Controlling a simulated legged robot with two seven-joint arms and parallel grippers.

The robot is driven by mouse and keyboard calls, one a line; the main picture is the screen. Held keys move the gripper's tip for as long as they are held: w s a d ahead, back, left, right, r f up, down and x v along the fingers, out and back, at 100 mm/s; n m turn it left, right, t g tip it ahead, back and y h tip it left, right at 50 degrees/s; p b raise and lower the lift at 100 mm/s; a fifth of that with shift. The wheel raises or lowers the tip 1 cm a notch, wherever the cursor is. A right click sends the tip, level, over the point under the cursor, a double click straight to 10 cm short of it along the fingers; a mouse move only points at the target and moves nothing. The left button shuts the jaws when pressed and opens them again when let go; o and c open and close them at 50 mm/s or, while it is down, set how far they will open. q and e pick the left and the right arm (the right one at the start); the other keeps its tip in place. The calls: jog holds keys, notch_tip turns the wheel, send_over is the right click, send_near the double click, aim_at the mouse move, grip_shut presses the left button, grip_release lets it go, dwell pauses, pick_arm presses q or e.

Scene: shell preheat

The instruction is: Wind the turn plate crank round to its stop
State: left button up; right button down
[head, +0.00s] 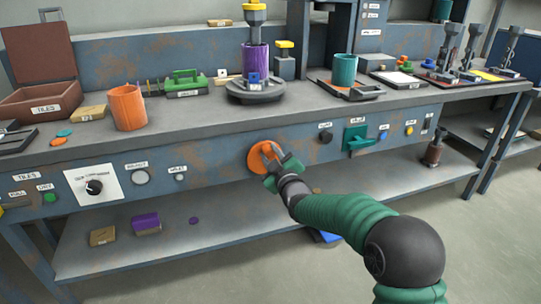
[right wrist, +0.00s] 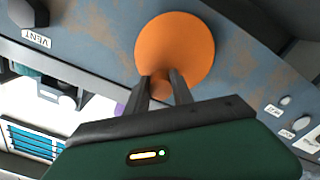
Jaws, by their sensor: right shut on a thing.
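The turn plate crank is a round orange disc (head: 256,157) on the front panel of the blue-grey bench. It also shows in the right wrist view (right wrist: 176,42), with its lower edge between my fingers. My right gripper (head: 269,154) reaches it from the lower right and is shut on its knob, which the fingers mostly hide. In the right wrist view my two fingers (right wrist: 162,84) stand close together against the disc. Above it on the bench top is the dark round turn plate (head: 256,97), with a purple shell (head: 256,58) standing on it under a yellow-topped press head.
An orange cup (head: 127,107) stands at the left and a teal cup (head: 344,70) at the right of the bench top. On the panel are a black dial (head: 94,187) to the left and a green lever (head: 357,139) to the right. A lower shelf holds a purple block (head: 146,224).

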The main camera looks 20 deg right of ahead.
aim_at(277, 158)
jog(key=shift+f, duration=0.1)
jog(key=m+p, duration=0.1)
jog(key=m, duration=0.1)
jog(key=d+m+p, duration=0.1)
jog(key=m, duration=0.1)
jog(key=shift+f+p, duration=0.15)
jog(key=shift+p, duration=0.2)
jog(key=shift+d+f+m+p, duration=0.5)
jog(key=shift+m+p, duration=0.55)
jog(key=shift+m, duration=1.1)
jog(key=shift+d+f+m+p, duration=0.25)
jog(key=shift+f+m+p, duration=0.65)
jog(key=shift+m, duration=1.2)
jog(key=shift+d+f+m+p, duration=0.4)
jog(key=shift+m+p, duration=0.75)
jog(key=shift+m, duration=1)
jog(key=shift+f, duration=0.1)
jog(key=c, duration=1.1)
grip_release()
